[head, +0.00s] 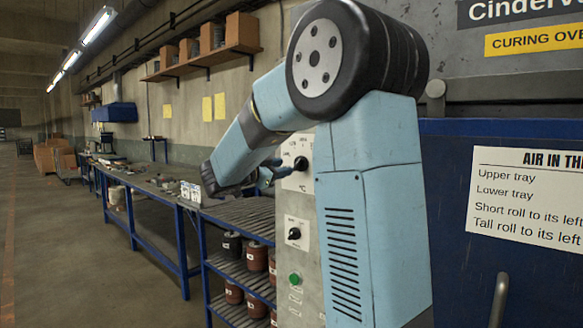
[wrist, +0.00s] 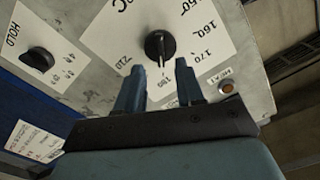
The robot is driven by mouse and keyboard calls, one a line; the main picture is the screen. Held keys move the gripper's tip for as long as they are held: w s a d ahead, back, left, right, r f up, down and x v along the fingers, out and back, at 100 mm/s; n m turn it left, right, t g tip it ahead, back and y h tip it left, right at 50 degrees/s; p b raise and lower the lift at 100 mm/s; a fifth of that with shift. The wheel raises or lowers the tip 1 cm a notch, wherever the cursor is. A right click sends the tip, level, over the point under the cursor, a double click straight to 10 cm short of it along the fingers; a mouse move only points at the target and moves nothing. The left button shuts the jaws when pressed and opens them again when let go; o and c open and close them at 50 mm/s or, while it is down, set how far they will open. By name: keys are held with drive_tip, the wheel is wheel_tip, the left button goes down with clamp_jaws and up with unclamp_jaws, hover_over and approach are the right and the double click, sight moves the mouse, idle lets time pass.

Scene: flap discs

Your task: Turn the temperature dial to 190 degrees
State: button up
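The temperature dial (wrist: 160,45) is a black round knob with a pale pointer line on a white scale plate. Its pointer aims down in the wrist view, toward a small number that looks like 190 but is hard to read. I can read 160, 170 and 210 around it; my fingers hide parts of the scale. My gripper (wrist: 160,68) is open, one finger on each side below the knob, with nothing between them. I cannot tell whether a finger touches the knob. In the head view the dial (head: 301,163) is on the grey panel, with my gripper at its left.
A second black knob marked HOLD (wrist: 38,58) is on the same panel. An amber lamp (wrist: 227,87) is near my right finger. The head view shows a green button (head: 294,279) low on the panel, and shelves with rolls or cans (head: 257,257) beside it.

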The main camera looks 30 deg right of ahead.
sight(296, 165)
drive_tip(key=shift+x, duration=2.65)
clamp_jaws()
